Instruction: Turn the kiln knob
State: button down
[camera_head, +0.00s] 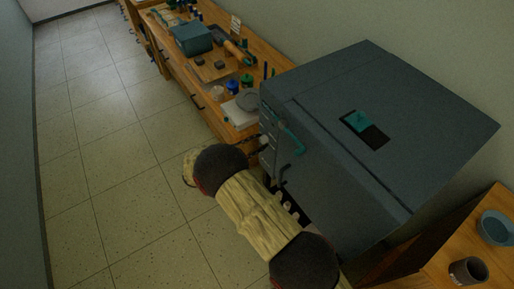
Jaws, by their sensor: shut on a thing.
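The grey kiln (320,180) is a large box at the right. A narrow control panel (266,120) runs down the left edge of its front, beside a teal handle (291,138). My arm reaches up from the bottom. My gripper (260,142) is small in the picture and meets the panel from the left, level with the handle. It is shut on the kiln knob, which the fingers mostly hide. I cannot tell the knob's angle.
A wooden workbench (222,112) with jars, a blue-grey box (193,38) and tools runs along the wall behind the kiln. A wooden table (455,245) with a bowl (496,228) and a cup (468,270) is at lower right. The tiled floor (110,150) at left is clear.

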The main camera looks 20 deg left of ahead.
jog(key=m+b, duration=1.2)
jog(key=b, duration=0.1)
jog(key=m+b, duration=0.6)
jog(key=b, duration=0.1)
jog(key=shift+f, duration=0.3)
jog(key=c, duration=1.5)
grip_release()
jog(key=shift+r, duration=0.1)
jog(key=v, duration=1.2)
